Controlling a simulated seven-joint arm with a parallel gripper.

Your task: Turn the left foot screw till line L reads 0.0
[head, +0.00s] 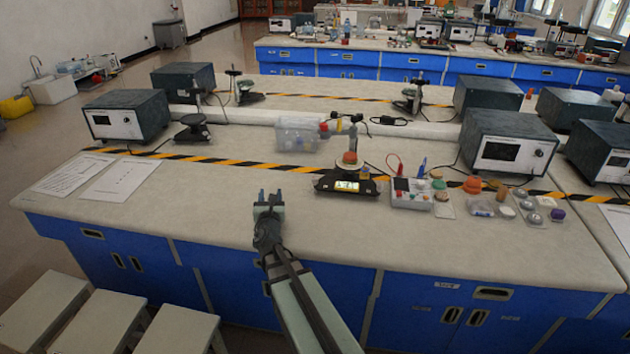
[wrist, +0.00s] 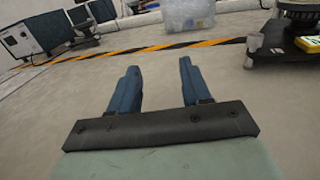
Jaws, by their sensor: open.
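A dark low device (head: 345,183) with a lit yellow-white display (head: 347,186) stands on the bench, right of my gripper. A round stack with an orange-red part (head: 350,158) sits on top of it. The display is too small to read, and I cannot make out line L or tell the foot screws apart. In the wrist view the device's black base (wrist: 285,48) is at the upper right, with a small white knob-like part (wrist: 254,41) at its left corner. My gripper (head: 269,197) is open and empty above the bench, apart from the device; its blue fingers (wrist: 157,85) show in the wrist view.
A clear plastic box (head: 297,134) stands behind the device. A white box with leads (head: 412,192) and several small coloured items are to its right. Two paper sheets (head: 118,180) lie at the left. The bench around my gripper is clear.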

